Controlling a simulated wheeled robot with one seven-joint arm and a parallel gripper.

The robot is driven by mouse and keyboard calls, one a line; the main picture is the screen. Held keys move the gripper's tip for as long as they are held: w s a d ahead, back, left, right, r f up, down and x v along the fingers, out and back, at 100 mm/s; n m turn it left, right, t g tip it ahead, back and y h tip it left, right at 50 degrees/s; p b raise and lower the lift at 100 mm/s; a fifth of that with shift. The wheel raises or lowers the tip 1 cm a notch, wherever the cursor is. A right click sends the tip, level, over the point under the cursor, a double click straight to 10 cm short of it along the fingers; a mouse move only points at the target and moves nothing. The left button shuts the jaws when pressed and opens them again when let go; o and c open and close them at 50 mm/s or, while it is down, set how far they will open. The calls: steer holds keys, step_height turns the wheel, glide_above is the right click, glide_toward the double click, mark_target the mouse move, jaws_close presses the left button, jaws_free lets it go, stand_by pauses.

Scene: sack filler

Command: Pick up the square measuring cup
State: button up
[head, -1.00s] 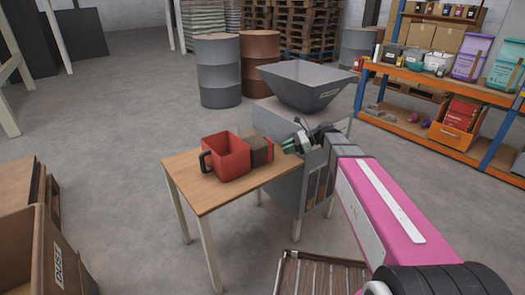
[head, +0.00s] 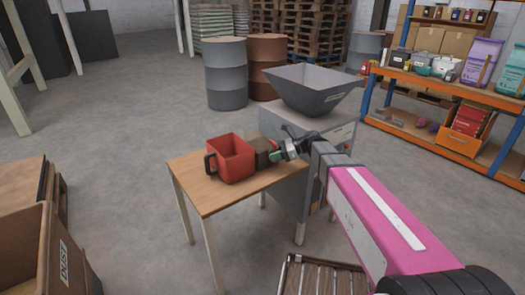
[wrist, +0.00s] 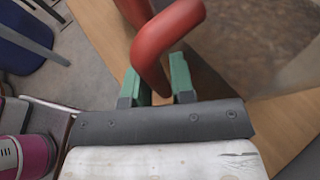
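A square, brownish cup-like thing (head: 262,153) stands on the small wooden table, partly hidden by my gripper; it looks like the square measuring cup. In the wrist view its brown inside and pale wall (wrist: 255,45) fill the upper right, with a thick red handle (wrist: 152,55) beside it. My gripper (head: 277,154) is at the cup's right side. In the wrist view its green fingertips (wrist: 160,82) stand apart, open, with the bent end of the handle between them. I see no clear grip on it; contact is hard to tell.
A red square jug (head: 231,158) with a dark handle stands close left of the cup on the wooden table (head: 205,196). A grey hopper machine (head: 315,98) stands just behind and right. The table's front left is bare.

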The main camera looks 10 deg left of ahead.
jaws_close()
steer(key=shift+r, duration=0.15)
